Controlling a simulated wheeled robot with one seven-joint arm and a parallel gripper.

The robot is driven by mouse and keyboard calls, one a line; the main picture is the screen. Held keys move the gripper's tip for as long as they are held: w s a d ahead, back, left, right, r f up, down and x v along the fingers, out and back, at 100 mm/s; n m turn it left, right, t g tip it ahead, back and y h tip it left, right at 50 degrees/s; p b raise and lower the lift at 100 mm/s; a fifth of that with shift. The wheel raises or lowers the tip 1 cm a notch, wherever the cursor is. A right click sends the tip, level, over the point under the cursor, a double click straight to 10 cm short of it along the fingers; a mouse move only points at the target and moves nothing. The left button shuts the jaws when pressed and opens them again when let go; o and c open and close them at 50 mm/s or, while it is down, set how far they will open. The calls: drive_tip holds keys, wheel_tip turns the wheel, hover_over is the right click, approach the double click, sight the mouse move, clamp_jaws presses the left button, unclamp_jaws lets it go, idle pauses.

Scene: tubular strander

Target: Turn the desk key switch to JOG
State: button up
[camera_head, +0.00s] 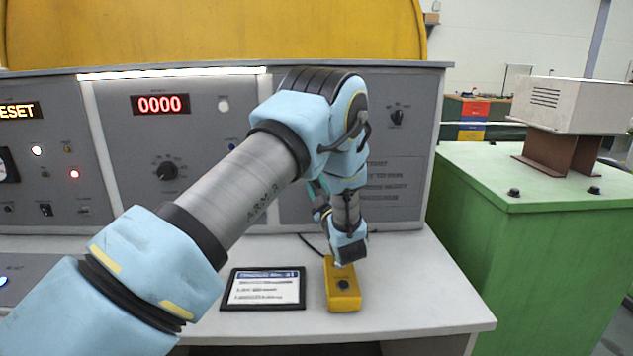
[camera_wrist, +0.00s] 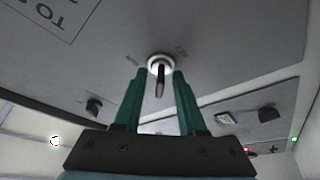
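The key switch (camera_wrist: 153,62) shows in the wrist view as a pale round collar on the grey panel, with a dark key (camera_wrist: 160,84) sticking out of it. My gripper (camera_wrist: 159,74) has two green fingers, one on each side of the key. The fingers are apart and gaps show between them and the key; I cannot tell how deep the key sits between them. In the head view my arm hides the key switch and most of my gripper; only a bit of teal shows near the panel.
The desk panel carries a red 0000 display (camera_head: 161,104), a black knob (camera_head: 167,170) and another selector (camera_head: 397,117). A yellow button box (camera_head: 342,285) and a framed card (camera_head: 263,289) lie on the desktop below my arm. A green cabinet (camera_head: 540,230) stands at right.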

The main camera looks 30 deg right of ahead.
clamp_jaws()
idle(0.3)
drive_tip(key=shift+f+m+b, duration=0.1)
drive_tip(key=shift+m+b, duration=0.2)
drive_tip(key=shift+b, duration=0.1)
drive_tip(key=m+b, duration=0.1)
drive_tip(key=b, duration=0.1)
drive_tip(key=m+h+b, duration=0.1)
drive_tip(key=m, duration=0.1)
drive_tip(key=shift+f+h+b, duration=0.25)
drive_tip(key=shift+h+b, duration=0.05)
drive_tip(key=shift+b, duration=0.05)
drive_tip(key=m+h+b, duration=0.2)
drive_tip(key=m+b, duration=0.1)
drive_tip(key=m, duration=0.1)
drive_tip(key=shift+m+b, duration=0.3)
drive_tip(key=shift+b, duration=0.05)
drive_tip(key=shift+r+m+g+h+b, duration=0.15)
drive_tip(key=shift+m+h+b, duration=0.4)
drive_tip(key=shift+m, duration=0.5)
drive_tip(key=shift+r+m+g+h+b, duration=0.15)
drive_tip(key=shift+m+h+b, duration=0.4)
drive_tip(key=shift+m, duration=0.5)
